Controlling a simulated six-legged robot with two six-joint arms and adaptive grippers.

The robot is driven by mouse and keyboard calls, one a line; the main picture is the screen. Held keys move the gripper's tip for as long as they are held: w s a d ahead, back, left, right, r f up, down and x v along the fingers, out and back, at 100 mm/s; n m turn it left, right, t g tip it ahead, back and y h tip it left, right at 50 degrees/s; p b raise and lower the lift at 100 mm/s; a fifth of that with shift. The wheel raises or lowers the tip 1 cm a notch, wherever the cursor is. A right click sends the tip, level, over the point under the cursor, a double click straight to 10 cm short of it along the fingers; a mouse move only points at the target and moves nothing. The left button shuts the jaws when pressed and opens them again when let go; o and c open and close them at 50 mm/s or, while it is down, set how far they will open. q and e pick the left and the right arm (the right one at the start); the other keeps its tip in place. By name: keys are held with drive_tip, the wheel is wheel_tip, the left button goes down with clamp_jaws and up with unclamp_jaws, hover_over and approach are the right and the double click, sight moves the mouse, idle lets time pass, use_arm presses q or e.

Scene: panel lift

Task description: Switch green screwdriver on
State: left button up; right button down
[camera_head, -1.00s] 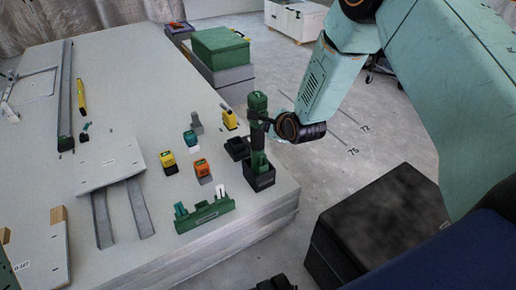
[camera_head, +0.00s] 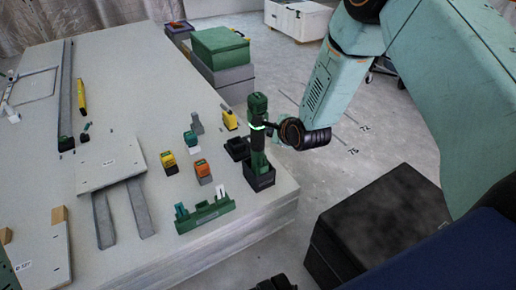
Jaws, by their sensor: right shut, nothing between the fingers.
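The green screwdriver (camera_head: 257,108) stands upright in a dark holder (camera_head: 259,178) at the right edge of the table. A bright green ring glows around its body. My right gripper (camera_head: 272,130) is at the screwdriver's right side, level with the glowing ring. Its fingers are small and dark here; they are shut with nothing between them, close beside the screwdriver. I cannot tell whether they touch it. My left gripper does not show.
On the table (camera_head: 80,200) are a green rack (camera_head: 205,213), a yellow block (camera_head: 168,162), an orange block (camera_head: 202,168) and a light panel (camera_head: 110,163). Green and grey boxes (camera_head: 221,48) stand behind. A black box (camera_head: 375,225) is on the floor at right.

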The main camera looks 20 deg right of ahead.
drive_tip(key=shift+s+d+p, duration=0.2)
drive_tip(key=shift+s+p, duration=0.25)
drive_tip(key=shift+s, duration=0.9)
drive_tip(key=shift+s+d+p, duration=0.15)
drive_tip(key=shift+s+p, duration=0.25)
drive_tip(key=shift+s, duration=0.9)
